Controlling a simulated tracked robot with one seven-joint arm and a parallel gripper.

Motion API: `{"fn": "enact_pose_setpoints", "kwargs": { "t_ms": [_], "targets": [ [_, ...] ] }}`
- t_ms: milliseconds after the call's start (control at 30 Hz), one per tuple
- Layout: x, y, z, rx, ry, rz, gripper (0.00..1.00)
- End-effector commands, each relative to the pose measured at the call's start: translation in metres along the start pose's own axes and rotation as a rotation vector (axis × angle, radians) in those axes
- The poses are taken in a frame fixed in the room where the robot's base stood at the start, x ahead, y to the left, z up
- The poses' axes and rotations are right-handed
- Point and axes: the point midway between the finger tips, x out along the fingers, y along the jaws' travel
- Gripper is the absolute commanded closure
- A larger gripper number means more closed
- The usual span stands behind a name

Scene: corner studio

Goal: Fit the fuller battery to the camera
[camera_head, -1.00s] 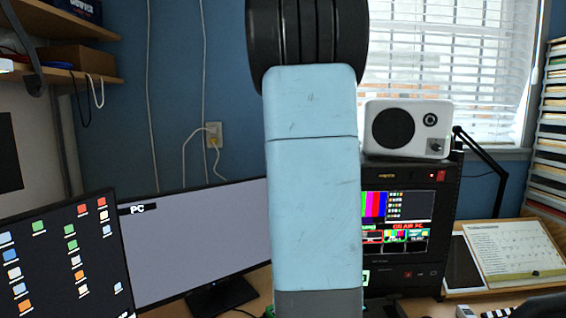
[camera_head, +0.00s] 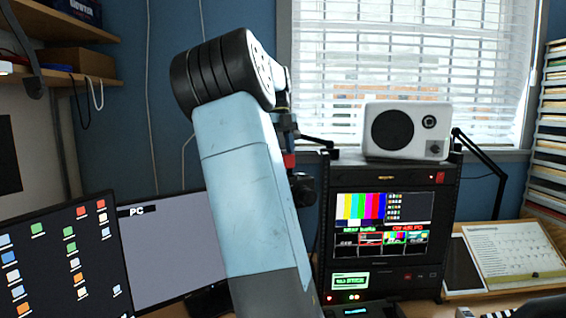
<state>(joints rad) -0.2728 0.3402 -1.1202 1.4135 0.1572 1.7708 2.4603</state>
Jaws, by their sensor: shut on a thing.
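I cannot make out a battery or the camera for certain in this view. My light-blue arm stands in the middle, leaning left, and hides part of the desk. Dark parts with a red patch (camera_head: 289,160) show just right of my arm, in front of the wall. I cannot tell whether they belong to my wrist or to something on the desk. My gripper's fingertips do not show, nor does anything between them.
A black rack (camera_head: 447,215) with a colour-bar screen (camera_head: 383,221) stands right of my arm, with a white speaker (camera_head: 407,130) on top. Monitors (camera_head: 65,255) fill the left. A clipboard (camera_head: 515,255) and dark items lie at the right on the desk.

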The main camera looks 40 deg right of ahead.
Motion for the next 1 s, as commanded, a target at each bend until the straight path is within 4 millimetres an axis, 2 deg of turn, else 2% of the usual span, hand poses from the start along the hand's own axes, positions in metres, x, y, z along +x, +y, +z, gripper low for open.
{"fn": "enact_pose_setpoints", "kwargs": {
  "t_ms": [67, 267, 633, 667, 900, 1000],
  "targets": [
    [0.007, 0.000, 0.008, 0.000, 0.002, 0.000, 1.00],
    [0.031, 0.000, 0.012, 0.000, 0.000, 0.001, 1.00],
    [0.035, 0.000, 0.013, 0.000, -0.001, 0.000, 1.00],
    [0.035, 0.000, 0.013, 0.000, -0.001, 0.000, 0.57],
    [0.035, -0.001, 0.013, 0.000, -0.001, 0.000, 0.35],
    [0.035, -0.001, 0.013, 0.000, -0.001, 0.000, 0.35]
  ]
}}
